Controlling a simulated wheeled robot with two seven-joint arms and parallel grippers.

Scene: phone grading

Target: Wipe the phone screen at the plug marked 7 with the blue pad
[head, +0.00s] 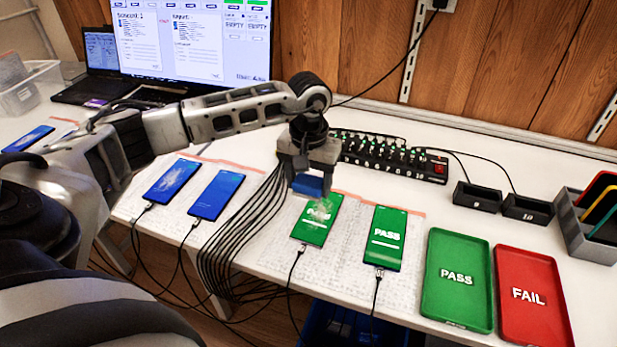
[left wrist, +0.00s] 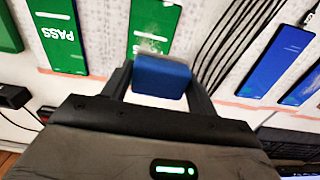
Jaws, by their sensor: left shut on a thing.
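My left gripper (head: 308,182) is shut on the blue pad (head: 307,186), which also shows between the fingers in the left wrist view (left wrist: 161,77). The pad is at the upper end of a phone with a green PASS screen (head: 312,232); I cannot tell whether it touches the glass. A pale smudge shows on that screen beside the pad (left wrist: 150,45). A second green PASS phone (head: 385,240) lies to its right. The power strip (head: 385,160) has numbered plugs, but the cables do not let me trace which phone is at 7. My right gripper is out of view.
Two phones with blue screens (head: 172,181) (head: 216,194) lie to the left, beyond a bundle of black cables (head: 240,235). A green PASS tray (head: 457,305) and a red FAIL tray (head: 540,325) stand at the right. Small black holders (head: 477,197) sit behind them.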

